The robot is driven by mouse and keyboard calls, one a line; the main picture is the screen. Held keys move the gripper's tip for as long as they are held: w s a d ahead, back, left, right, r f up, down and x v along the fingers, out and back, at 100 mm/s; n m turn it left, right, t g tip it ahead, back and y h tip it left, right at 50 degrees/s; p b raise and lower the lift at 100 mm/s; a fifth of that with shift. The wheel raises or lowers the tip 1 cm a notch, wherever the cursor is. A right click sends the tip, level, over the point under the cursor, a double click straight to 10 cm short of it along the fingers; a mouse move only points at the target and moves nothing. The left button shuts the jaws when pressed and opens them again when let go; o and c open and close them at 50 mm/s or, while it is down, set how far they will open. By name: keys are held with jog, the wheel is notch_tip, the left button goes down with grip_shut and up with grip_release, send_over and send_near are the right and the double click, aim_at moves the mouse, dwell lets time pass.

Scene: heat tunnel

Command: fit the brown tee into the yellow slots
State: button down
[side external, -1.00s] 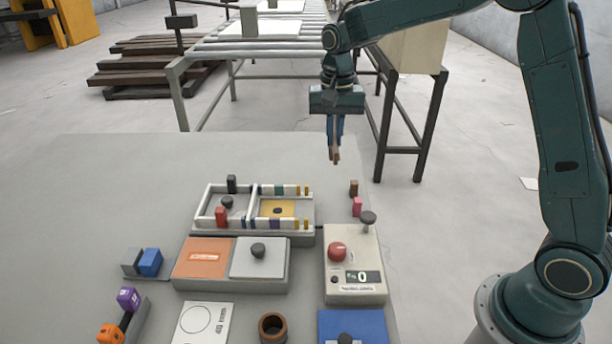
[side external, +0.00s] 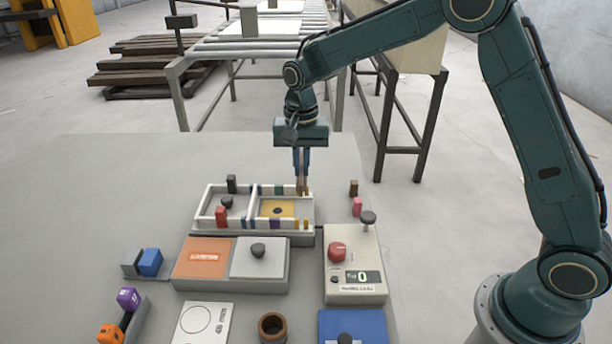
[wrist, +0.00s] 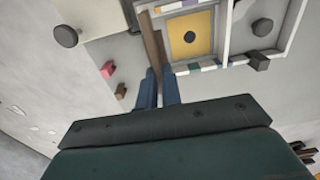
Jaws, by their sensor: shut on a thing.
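My gripper (side external: 301,182) is shut on the brown tee (side external: 305,188), a thin bar between its blue fingers. The tee also shows in the wrist view (wrist: 153,45), reaching forward from the fingertips (wrist: 158,82). The gripper hangs over the far right corner of the white frame (side external: 203,197). Yellow slot marks (side external: 300,225) show on the frame's near right wall. The far yellow marks are mostly covered by the tee and fingers. I cannot tell whether the tee touches the frame.
A yellow panel (side external: 270,209) with a dark knob lies inside the frame's right compartment. Pink (side external: 357,206) and brown (side external: 353,188) blocks stand to the right, near the red-button box (side external: 355,262).

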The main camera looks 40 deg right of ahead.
jog(key=shift+f, duration=0.2)
jog(key=shift+f, duration=2.7)
jog(key=shift+f, duration=2.1)
jog(key=c, duration=1.5)
grip_release()
jog(key=shift+r, duration=0.1)
send_near(302, 167)
notch_tip(302, 167, down, 5)
jog(key=shift+f, duration=0.2)
